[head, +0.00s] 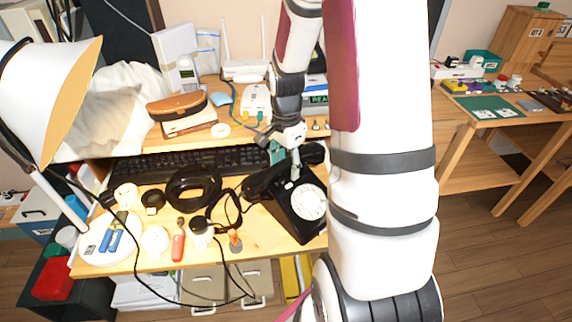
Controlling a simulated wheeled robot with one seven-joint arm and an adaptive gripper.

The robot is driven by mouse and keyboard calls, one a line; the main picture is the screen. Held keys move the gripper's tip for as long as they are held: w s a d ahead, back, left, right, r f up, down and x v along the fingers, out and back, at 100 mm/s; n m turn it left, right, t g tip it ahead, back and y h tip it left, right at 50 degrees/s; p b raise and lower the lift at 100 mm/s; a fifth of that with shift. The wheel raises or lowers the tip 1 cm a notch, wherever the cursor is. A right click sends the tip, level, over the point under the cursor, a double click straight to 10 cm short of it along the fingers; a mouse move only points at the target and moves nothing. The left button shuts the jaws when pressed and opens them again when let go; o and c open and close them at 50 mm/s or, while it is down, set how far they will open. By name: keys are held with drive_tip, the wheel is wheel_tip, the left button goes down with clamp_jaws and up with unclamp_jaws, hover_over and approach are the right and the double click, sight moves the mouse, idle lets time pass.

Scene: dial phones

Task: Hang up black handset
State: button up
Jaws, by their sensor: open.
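The black rotary phone (300,208) with a white dial stands at the right of the desk, partly hidden by my arm. The black handset (262,183) lies across the phone's upper back side. One end sticks out to the left and a dark end shows at the upper right. My gripper (287,160) is open at the handset's middle and covers part of it. I cannot tell whether it touches the handset or whether the handset sits fully in the cradle. A black coiled cord (229,207) lies left of the phone.
A black keyboard (190,163) lies behind the phone, below a raised shelf. A cable coil (193,189), a red screwdriver (178,241) and a lamp (45,95) are to the left. My arm hides the desk's right part.

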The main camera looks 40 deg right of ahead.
wheel_tip(320, 180, up, 12)
drive_tip(key=shift+f, duration=0.2)
idle(0.6)
drive_tip(key=s+a+r+n, duration=0.9)
drive_tip(key=a, duration=0.4)
drive_tip(key=s+a+n+t, duration=0.1)
drive_tip(key=s+a+n, duration=0.2)
drive_tip(key=s+n, duration=0.3)
drive_tip(key=s+a+n, duration=0.4)
drive_tip(key=s, duration=0.4)
wheel_tip(320, 180, up, 16)
drive_tip(key=t+p, duration=0.3)
drive_tip(key=p, duration=1.1)
drive_tip(key=shift+w+d, duration=0.2)
drive_tip(key=shift+w, duration=0.05)
